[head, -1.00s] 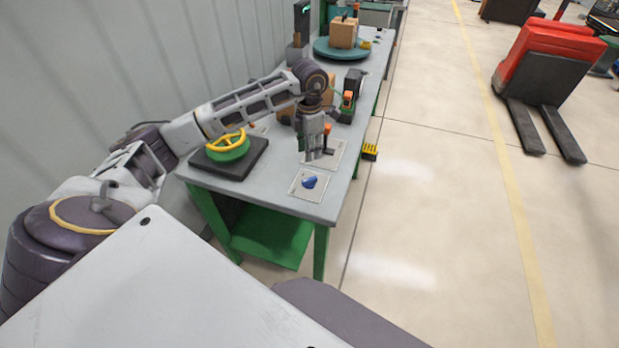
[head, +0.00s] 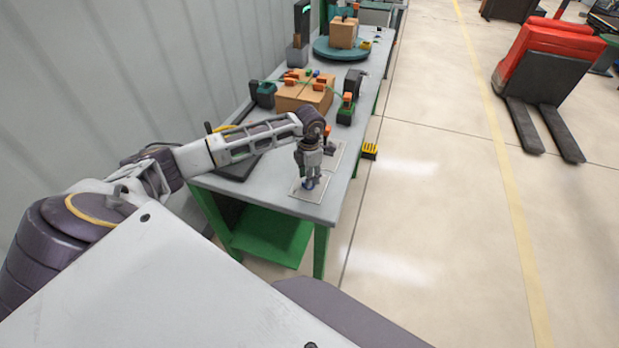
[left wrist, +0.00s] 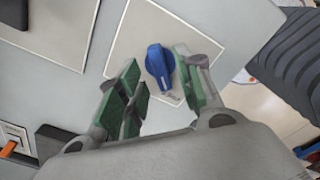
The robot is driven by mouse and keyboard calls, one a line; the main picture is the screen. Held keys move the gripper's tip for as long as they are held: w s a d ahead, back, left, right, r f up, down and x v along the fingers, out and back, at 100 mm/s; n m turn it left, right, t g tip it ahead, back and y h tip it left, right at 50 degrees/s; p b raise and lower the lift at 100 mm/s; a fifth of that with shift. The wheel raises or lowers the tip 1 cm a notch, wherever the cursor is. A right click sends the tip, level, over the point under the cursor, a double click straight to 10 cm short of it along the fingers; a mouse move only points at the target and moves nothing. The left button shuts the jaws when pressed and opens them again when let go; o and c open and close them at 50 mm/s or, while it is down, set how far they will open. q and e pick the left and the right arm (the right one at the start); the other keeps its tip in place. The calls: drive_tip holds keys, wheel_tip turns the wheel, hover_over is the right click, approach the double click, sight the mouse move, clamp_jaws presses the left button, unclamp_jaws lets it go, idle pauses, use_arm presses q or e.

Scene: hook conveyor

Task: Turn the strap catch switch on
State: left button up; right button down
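A blue rotary knob (left wrist: 158,62) sits on a light square plate (left wrist: 128,45) in the left wrist view. In the head view the knob (head: 309,183) shows only partly, below my left gripper (head: 311,178) at the near end of the workbench. In the left wrist view my left gripper (left wrist: 158,92) is open, with green-padded fingers on both sides of the knob. The knob lies towards the right finger; I cannot tell whether they touch. My right gripper is not in view.
A second plate (head: 336,153) lies just beyond, partly hidden by my arm. A strapped cardboard box (head: 303,94) and a black-and-orange device (head: 347,108) stand farther along the bench (head: 350,190). A yellow handwheel is mostly behind my arm.

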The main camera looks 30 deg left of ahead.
use_arm(q)
drive_tip(key=shift+f, duration=0.95)
clamp_jaws()
